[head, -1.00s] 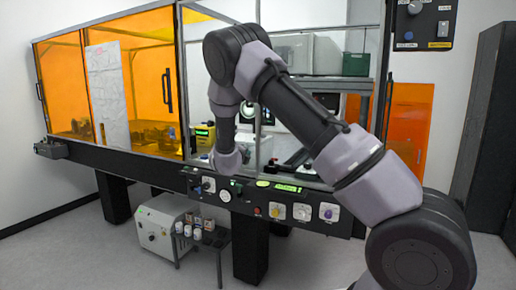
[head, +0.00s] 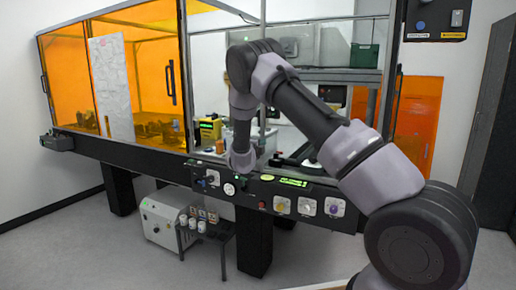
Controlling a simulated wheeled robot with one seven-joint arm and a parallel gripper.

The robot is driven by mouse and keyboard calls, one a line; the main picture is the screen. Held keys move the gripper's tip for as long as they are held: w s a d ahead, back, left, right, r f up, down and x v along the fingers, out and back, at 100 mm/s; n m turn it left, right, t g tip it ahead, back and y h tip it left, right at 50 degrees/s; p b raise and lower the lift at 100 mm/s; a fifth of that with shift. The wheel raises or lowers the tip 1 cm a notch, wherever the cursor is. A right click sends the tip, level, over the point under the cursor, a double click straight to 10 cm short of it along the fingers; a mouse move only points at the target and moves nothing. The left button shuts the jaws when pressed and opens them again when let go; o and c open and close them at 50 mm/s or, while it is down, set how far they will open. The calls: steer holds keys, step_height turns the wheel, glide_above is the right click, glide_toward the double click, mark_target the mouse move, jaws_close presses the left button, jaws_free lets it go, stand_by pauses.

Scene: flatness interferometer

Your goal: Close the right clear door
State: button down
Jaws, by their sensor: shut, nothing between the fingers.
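The clear front section of the enclosure stands between the grey corner post on the left and the thick upright at right. A thin grey upright frame edge (head: 263,75) crosses it, with a thin bar running right from its top. The clear panes are hard to see, so I cannot tell how far the right clear door stands open. My arm reaches up from the lower right, bends, and drops in front of the left part of this section. Its lilac wrist ends just above the control panel (head: 335,212). My gripper's fingers are hidden behind the wrist.
Orange panels (head: 62,80) with black handles close the left side. A yellow device (head: 210,130) stands inside, near my wrist. A small stand (head: 208,234) with several jars and a white box (head: 162,220) sit on the floor below. A dark cabinet (head: 488,120) is at far right.

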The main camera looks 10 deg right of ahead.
steer(key=shift+x, duration=1.4)
